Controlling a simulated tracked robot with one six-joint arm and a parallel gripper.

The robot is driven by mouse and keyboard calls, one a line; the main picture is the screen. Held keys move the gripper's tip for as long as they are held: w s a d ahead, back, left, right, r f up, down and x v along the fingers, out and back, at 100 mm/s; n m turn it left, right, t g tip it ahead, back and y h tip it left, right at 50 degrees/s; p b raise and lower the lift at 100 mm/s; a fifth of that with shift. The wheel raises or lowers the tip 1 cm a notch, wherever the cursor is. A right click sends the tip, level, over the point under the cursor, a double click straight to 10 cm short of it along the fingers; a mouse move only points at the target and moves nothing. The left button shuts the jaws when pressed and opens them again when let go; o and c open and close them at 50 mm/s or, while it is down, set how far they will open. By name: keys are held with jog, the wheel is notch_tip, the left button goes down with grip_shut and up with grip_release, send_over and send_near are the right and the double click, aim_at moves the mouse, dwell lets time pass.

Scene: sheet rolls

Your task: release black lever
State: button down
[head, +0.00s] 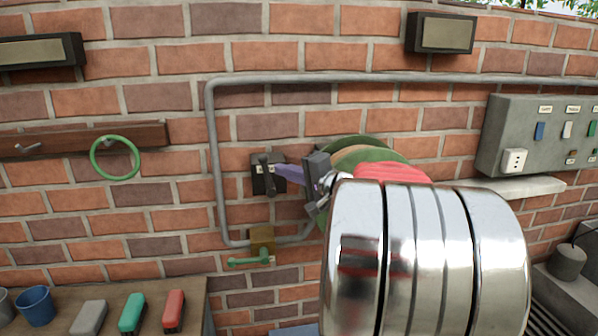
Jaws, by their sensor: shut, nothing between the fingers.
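The black lever (267,178) is mounted on a small dark plate (258,188) on the brick wall, left of the picture's middle. Its handle stands roughly upright, tilted slightly. My gripper (280,172), with purple fingers, reaches in from the right and is shut. Its fingertips are right beside the lever, on its right side. I cannot tell whether they touch it. Nothing shows between the fingers. My own arm hides the wall to the right of the gripper.
A grey pipe (213,140) runs around the lever plate to a brass box (262,240) with a green handle (250,261) below. A green ring (115,158) hangs from a wooden rail (75,138) at left. A grey switch panel (510,130) is at right.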

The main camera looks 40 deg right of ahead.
jog(key=shift+w+a+f, duration=0.1)
jog(key=shift+w+a, duration=0.25)
jog(key=shift+d, duration=0.15)
